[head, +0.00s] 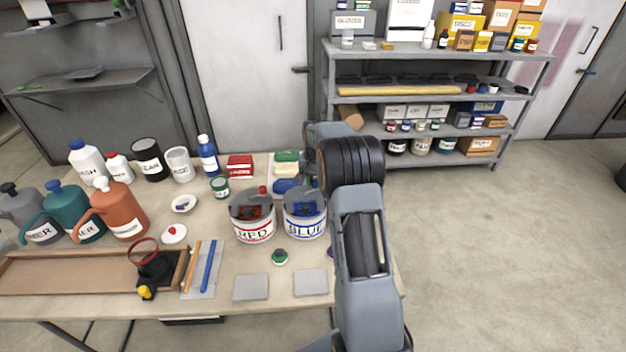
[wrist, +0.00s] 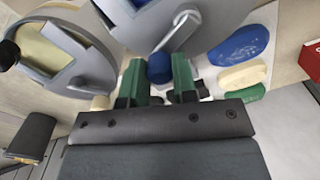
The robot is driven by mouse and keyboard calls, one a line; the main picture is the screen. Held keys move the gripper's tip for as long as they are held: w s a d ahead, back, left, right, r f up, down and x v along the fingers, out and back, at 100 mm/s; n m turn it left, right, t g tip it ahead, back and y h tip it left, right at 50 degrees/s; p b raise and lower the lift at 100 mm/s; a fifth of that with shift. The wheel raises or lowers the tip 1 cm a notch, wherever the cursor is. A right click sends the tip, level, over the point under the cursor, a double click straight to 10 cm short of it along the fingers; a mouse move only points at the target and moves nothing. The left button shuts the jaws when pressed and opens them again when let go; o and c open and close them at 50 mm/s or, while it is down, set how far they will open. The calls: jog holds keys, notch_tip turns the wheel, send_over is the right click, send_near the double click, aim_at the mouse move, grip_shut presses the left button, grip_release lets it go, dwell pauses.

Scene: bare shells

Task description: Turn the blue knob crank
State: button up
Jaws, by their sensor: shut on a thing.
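In the wrist view, a blue round knob (wrist: 159,67) sits at the rim of a grey crank wheel (wrist: 200,22). My gripper (wrist: 158,82), with green-padded fingers, is shut on this knob, one finger on each side. In the head view, a white can labelled BLUE (head: 305,229) has a grey slotted top with blue inside, just left of my arm. My gripper and the blue knob are hidden behind my arm there. A can labelled RED (head: 254,231) with a similar grey top and a small red knob (head: 262,189) stands to its left.
A second grey wheel (wrist: 70,62) is at the left of the wrist view. Blue and cream rounded pieces (wrist: 238,45) lie right of my gripper. Bottles and jugs (head: 125,210) crowd the table's left. Two grey plates (head: 251,288) lie in front of the cans.

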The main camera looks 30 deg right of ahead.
jog(key=shift+s+m, duration=0.25)
jog(key=shift+m, duration=0.55)
jog(key=shift+s+m, duration=0.25)
jog(key=shift+m, duration=0.55)
jog(key=shift+s, duration=0.1)
jog(key=o, duration=0.9)
jog(key=shift+a, duration=0.1)
jog(key=shift+o, duration=0.2)
notch_tip(320, 180, up, 14)
